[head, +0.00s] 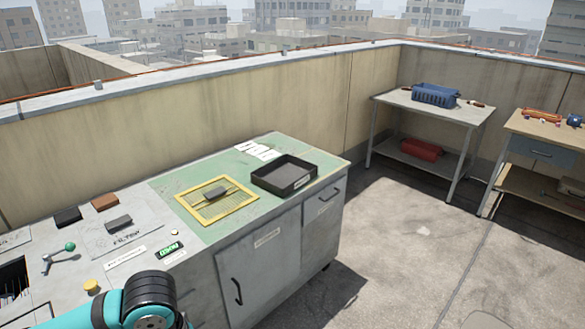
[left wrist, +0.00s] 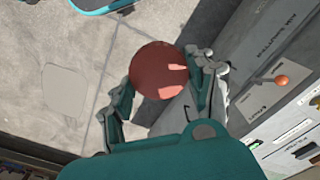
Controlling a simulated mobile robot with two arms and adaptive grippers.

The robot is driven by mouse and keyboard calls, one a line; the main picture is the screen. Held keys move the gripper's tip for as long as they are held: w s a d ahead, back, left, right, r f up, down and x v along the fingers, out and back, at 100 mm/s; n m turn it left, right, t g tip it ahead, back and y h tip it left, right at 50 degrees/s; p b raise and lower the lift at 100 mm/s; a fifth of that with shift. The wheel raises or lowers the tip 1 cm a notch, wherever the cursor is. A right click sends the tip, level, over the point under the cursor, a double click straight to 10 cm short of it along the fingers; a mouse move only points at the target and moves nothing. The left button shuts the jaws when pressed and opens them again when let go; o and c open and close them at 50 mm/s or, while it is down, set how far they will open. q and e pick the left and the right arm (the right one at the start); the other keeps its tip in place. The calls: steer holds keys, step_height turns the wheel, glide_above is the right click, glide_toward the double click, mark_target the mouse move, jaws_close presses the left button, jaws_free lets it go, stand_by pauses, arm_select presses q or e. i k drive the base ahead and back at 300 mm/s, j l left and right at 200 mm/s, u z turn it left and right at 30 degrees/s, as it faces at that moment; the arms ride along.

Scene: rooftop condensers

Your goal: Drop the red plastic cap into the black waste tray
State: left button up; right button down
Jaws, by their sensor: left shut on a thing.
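The red plastic cap (left wrist: 152,72) shows in the left wrist view as a round, dull red piece between the fingers of my left gripper (left wrist: 166,80). The gripper is shut on it and holds it above the concrete floor, beside a grey cabinet front. The black waste tray (head: 285,174) sits on the green right end of the workbench in the head view. It looks empty. The head view shows only part of a teal arm at the bottom left; the gripper and cap are outside it. My right gripper is in neither view.
On the bench (head: 185,238), a yellow frame (head: 240,207) with a dark block (head: 216,193) lies left of the tray. White cards (head: 257,151) lie behind it. A green-knobbed lever (head: 58,256) stands at the left. An orange-knobbed lever (left wrist: 281,80) sticks out near the gripper.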

mark_target(280, 178)
steer(key=i+l, duration=0.2)
steer(key=i, duration=0.25)
steer(key=i+l, duration=0.25)
steer(key=i, duration=0.2)
steer(key=i+l+z, duration=0.1)
steer(key=i, duration=0.3)
steer(key=i+l, duration=0.25)
steer(key=i, duration=0.2)
steer(key=i+l, duration=0.2)
steer(key=i, duration=0.25)
